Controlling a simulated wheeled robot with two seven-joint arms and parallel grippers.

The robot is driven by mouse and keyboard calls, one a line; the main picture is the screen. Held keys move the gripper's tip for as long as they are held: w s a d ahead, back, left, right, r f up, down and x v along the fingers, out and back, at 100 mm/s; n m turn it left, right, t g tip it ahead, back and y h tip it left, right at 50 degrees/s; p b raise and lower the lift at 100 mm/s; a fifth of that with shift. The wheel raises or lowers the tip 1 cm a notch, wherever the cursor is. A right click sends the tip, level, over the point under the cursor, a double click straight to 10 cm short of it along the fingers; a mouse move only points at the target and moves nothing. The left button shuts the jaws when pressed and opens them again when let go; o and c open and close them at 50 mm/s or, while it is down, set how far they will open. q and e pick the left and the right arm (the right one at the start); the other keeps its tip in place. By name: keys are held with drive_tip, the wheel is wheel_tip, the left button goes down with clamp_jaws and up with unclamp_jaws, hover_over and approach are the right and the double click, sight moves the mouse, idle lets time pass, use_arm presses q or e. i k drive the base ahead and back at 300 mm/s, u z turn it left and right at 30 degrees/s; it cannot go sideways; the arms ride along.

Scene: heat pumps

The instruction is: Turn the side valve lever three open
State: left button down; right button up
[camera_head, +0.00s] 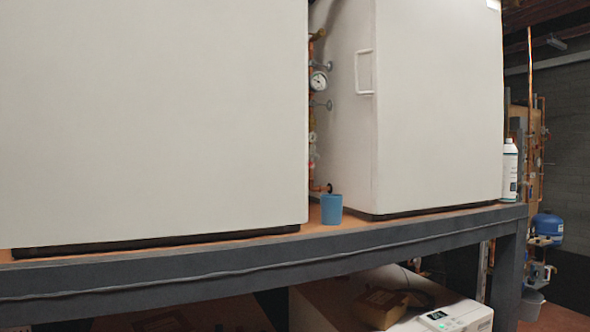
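A copper pipe run (313,120) with small valve fittings stands in the narrow gap between two large white cabinets. A round white-faced gauge (318,81) sits on it near the top. Small dark handles stick out to the right above the gauge (323,66) and below it (323,105). Another dark handle (328,187) sits low, just above the blue cup. I cannot tell which of these is side valve lever three, or whether any is open or closed. Neither of my grippers is in view.
The left white cabinet (150,120) and the right white cabinet (440,100), with a handle (364,72), stand on a grey-edged shelf (420,230). A blue cup (331,209) stands before the gap. A white bottle (509,170) stands at the right end. Below are a cardboard box (380,306) and a white unit (455,316).

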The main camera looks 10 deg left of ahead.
sight(315, 156)
drive_tip(key=z, duration=3.95)
drive_tip(key=i, duration=0.1)
drive_tip(key=u, duration=2.8)
drive_tip(key=i, duration=0.95)
drive_tip(key=u, duration=0.15)
